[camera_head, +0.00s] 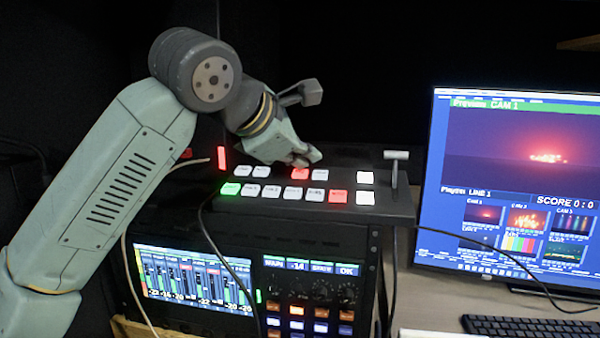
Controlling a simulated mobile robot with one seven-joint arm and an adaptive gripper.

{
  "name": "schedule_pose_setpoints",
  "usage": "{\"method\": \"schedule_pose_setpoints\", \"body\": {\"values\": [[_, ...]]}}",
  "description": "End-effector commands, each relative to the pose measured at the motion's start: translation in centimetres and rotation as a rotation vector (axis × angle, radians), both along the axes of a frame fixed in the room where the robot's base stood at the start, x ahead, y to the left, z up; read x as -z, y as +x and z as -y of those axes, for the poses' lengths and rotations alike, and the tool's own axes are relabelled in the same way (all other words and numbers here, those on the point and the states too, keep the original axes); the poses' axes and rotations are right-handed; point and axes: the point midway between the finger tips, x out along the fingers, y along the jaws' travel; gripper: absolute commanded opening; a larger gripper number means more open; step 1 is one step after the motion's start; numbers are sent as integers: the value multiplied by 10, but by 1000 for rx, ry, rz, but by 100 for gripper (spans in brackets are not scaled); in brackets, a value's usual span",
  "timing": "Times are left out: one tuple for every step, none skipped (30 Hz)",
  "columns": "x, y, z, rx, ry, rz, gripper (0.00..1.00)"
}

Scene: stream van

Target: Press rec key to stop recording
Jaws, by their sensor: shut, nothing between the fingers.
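The switcher panel (388,210) sits on top of a dark equipment case, with two rows of square keys. Most keys glow white; one in the front row (231,189) is green, and red keys show in the back row (299,174) and the front row (338,197). I cannot read which key is the rec key. My gripper (308,160) is shut and empty, over the back row close behind the red key there. Its tip hides part of the back row, and I cannot tell whether it touches a key.
A lever (395,172) stands up at the panel's right end. A red upright light (222,157) is at its left. Below are an audio meter screen (195,283) and a lit button unit (313,300). A monitor (520,195) and keyboard (530,326) are at right. Loose cables hang in front.

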Motion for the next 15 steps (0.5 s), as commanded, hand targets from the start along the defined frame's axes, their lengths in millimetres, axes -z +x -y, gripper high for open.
{"method": "schedule_pose_setpoints", "body": {"values": [[0, 0, 0, 0, 0, 0, 0], [1, 0, 0, 0, 0, 0, 0], [1, 0, 0, 0, 0, 0, 0], [1, 0, 0, 0, 0, 0, 0], [2, 0, 0, 0, 0, 0, 0], [2, 1, 0, 0, 0, 0, 0], [3, 1, 0, 0, 0, 0, 0], [3, 1, 0, 0, 0, 0, 0], [3, 1, 0, 0, 0, 0, 0], [4, 1, 0, 0, 0, 0, 0], [4, 1, 0, 0, 0, 0, 0], [5, 1, 0, 0, 0, 0, 0], [5, 1, 0, 0, 0, 0, 0], [5, 1, 0, 0, 0, 0, 0], [6, 1, 0, 0, 0, 0, 0]]}}
